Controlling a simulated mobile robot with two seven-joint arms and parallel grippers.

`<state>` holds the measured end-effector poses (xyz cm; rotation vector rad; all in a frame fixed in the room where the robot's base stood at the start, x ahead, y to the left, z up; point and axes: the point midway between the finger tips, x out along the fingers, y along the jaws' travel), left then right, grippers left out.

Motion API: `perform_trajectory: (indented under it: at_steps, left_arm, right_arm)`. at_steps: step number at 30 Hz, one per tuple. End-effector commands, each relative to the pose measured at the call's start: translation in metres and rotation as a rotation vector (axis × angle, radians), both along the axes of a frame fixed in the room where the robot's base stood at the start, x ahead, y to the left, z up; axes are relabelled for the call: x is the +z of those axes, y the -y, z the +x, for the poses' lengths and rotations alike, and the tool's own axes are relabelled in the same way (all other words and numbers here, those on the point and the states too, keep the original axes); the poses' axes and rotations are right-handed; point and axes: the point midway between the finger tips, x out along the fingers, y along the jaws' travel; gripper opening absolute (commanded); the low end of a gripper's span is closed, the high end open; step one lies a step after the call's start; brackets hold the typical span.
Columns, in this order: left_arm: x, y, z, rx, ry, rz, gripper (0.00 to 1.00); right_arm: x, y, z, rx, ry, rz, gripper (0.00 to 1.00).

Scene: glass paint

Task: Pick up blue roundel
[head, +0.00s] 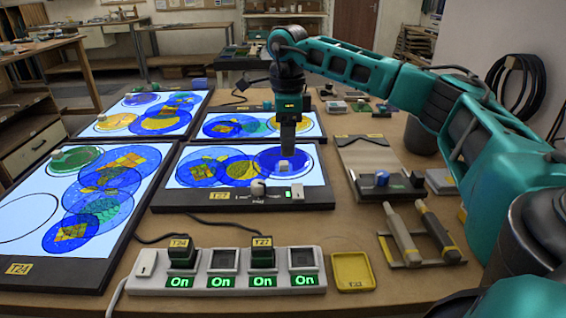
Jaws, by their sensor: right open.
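A blue roundel (268,160) with a small pale knob (284,165) lies at the right end of the lit panel labelled T27 (170,202). My right gripper (287,152) points straight down over this roundel, its fingertips at or just above the knob. Its jaws are open; the fingers hide part of the roundel, and I cannot tell whether they touch the knob. Other overlapping blue roundels with yellow patches (200,167) lie to the left on the same panel. My left gripper is not in view.
The large T24 panel (75,262) at left holds several blue discs, a green one (82,160) and an empty outlined circle (27,217). A power strip (145,282) with lit "On" signs and a yellow tray (352,272) are in front.

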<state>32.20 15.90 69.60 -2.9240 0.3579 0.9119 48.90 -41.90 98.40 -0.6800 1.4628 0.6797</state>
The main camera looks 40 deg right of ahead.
Motion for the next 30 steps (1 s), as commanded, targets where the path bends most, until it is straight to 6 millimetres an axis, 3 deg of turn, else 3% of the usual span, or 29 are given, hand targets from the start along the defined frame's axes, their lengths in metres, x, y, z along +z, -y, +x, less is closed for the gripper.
perform_trajectory:
  at_steps: [10,20,30]
  left_arm:
    - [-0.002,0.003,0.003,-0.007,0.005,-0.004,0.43]
    - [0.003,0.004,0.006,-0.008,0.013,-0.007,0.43]
    - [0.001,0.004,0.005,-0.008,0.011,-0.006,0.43]
  right_arm:
    - [-0.046,0.000,0.000,-0.001,-0.001,0.000,0.53]
    - [-0.052,0.000,0.000,-0.001,0.001,0.001,0.53]
    - [-0.052,0.000,0.000,0.000,0.001,0.001,0.21]
